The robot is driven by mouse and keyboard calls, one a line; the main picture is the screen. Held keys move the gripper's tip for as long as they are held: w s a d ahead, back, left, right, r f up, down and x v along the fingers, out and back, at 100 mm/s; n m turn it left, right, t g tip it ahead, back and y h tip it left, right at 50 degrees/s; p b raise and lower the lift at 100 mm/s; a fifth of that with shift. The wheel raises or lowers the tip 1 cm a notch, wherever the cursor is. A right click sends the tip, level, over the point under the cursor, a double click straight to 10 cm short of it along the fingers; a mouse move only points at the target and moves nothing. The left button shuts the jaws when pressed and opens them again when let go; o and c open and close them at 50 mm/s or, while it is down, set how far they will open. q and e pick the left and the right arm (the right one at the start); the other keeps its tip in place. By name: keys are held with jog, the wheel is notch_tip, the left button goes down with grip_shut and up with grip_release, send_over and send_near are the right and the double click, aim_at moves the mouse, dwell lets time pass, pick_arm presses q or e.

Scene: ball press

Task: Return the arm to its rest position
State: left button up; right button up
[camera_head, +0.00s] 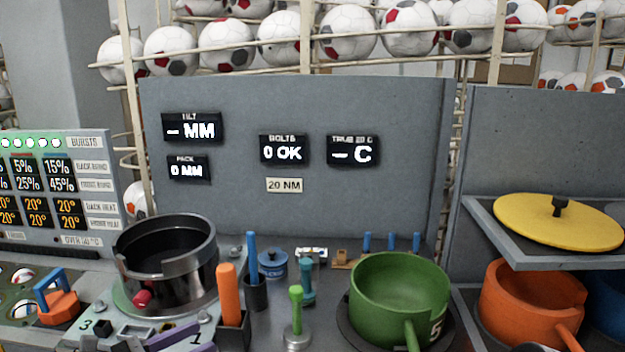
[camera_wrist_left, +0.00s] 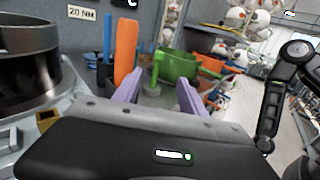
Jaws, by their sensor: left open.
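The green pot and a green-knobbed peg show beyond the fingers. Most of the left arm is out of the head view. My right gripper is not in view.
A dark metal ring (camera_head: 166,262) stands at left. An orange handle (camera_head: 227,290), blue rod (camera_head: 252,258) and green-knobbed peg (camera_head: 296,305) stand close to the left gripper. The green pot (camera_head: 398,290) is at right. A grey panel (camera_head: 380,205) rises behind.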

pick_arm(q)
jog(key=s+f+m+g+y, duration=0.3)
jog(key=s+f+m+y, duration=0.15)
jog(key=f, duration=0.75)
jog(key=s+f+m+g+y, duration=0.35)
jog(key=f+m, duration=0.25)
jog(key=f, duration=0.6)
jog(key=s+f+m+g+y, duration=0.3)
jog(key=s+f+m, duration=0.2)
jog(key=f, duration=0.7)
jog(key=s+d+f+m+g, duration=0.1)
jog(key=s+d+f+m, duration=0.2)
jog(key=d, duration=0.4)
jog(key=s+d+f+m+h, duration=0.1)
jog(key=s+d+f+m, duration=0.2)
jog(key=s+d+m, duration=0.3)
jog(key=shift+s+d+f+g+h, duration=0.3)
jog(key=shift+s+d+f+g, duration=0.05)
jog(key=shift+s+d, duration=0.3)
